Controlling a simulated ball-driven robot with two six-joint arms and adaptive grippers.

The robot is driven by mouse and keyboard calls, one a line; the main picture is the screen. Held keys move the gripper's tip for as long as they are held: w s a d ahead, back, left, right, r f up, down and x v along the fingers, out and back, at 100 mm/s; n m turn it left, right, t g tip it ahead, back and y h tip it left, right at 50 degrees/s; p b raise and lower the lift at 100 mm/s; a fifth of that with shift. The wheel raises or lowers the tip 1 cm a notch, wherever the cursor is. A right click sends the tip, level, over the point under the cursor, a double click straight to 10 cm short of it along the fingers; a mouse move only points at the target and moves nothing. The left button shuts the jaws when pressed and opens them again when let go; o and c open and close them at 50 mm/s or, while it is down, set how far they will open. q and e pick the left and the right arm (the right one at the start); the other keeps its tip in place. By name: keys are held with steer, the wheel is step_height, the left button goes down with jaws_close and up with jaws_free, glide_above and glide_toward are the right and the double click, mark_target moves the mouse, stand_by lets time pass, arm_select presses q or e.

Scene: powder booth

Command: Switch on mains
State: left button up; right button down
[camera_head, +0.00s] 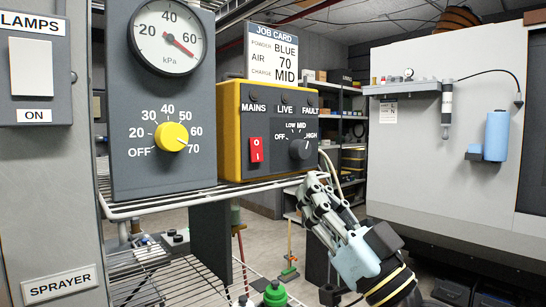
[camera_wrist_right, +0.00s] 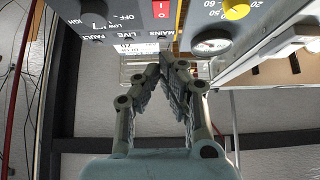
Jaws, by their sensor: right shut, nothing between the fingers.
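The yellow-edged grey control box (camera_head: 230,135) stands on a wire shelf in the head view. Its red mains rocker switch (camera_head: 256,150) is on the front face, below the MAINS label; it also shows at the top of the right wrist view (camera_wrist_right: 161,9). The lamps above MAINS, LIVE and FAULT look dark. Which way the rocker is tipped is too small to tell. My right gripper (camera_head: 312,186) is below and right of the box, apart from the switch. In the wrist view its fingertips (camera_wrist_right: 168,62) are together and empty. My left gripper is not seen.
A black charge knob (camera_head: 301,149) is right of the switch. A grey panel with a yellow knob (camera_head: 171,137) and a gauge (camera_head: 168,37) stands left of the box. The wire shelf (camera_head: 150,204) edge runs beneath. A job card (camera_head: 274,55) is above the box.

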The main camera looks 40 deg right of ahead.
mark_target(258, 142)
steer(key=shift+w+a+r+p, duration=0.1)
steer(key=shift+w+r, duration=0.5)
steer(key=shift+w, duration=0.95)
steer(key=shift+w+a+r+p, duration=0.15)
steer(key=shift+w+r, duration=0.5)
steer(key=shift+w, duration=0.95)
steer(key=shift+w+a+r+p, duration=0.1)
steer(key=shift+w+r, duration=0.5)
steer(key=shift+w, duration=0.95)
